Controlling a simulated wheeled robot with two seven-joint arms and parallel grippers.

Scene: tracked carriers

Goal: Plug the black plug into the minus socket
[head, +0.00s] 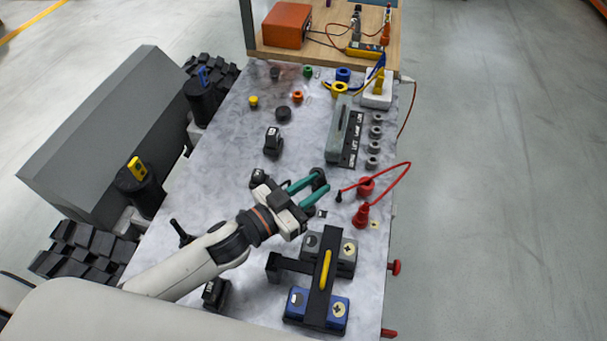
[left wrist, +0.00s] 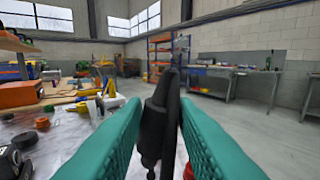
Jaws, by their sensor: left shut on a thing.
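My left gripper (head: 318,182) has its teal fingers closed around the black plug (left wrist: 154,118), which stands upright between the fingertips in the left wrist view. In the head view the fingers partly hide the black plug (head: 319,174) and whatever lies beneath it. A small pale label (head: 322,213) sits on the bench just below the fingers; its mark is too small to read. I cannot make out the minus socket beside the gripper. A red plug (head: 361,215) stands to the right, near a yellowish label (head: 374,225). My right gripper is not in view.
A red cable (head: 400,165) arcs near a red ring-shaped piece (head: 366,186) and a small black piece (head: 339,196). Grey and blue blocks (head: 318,305) with a yellow handle (head: 325,268) stand in front. A grey-green case (head: 340,135) stands behind. Bare bench (head: 215,175) lies to the left.

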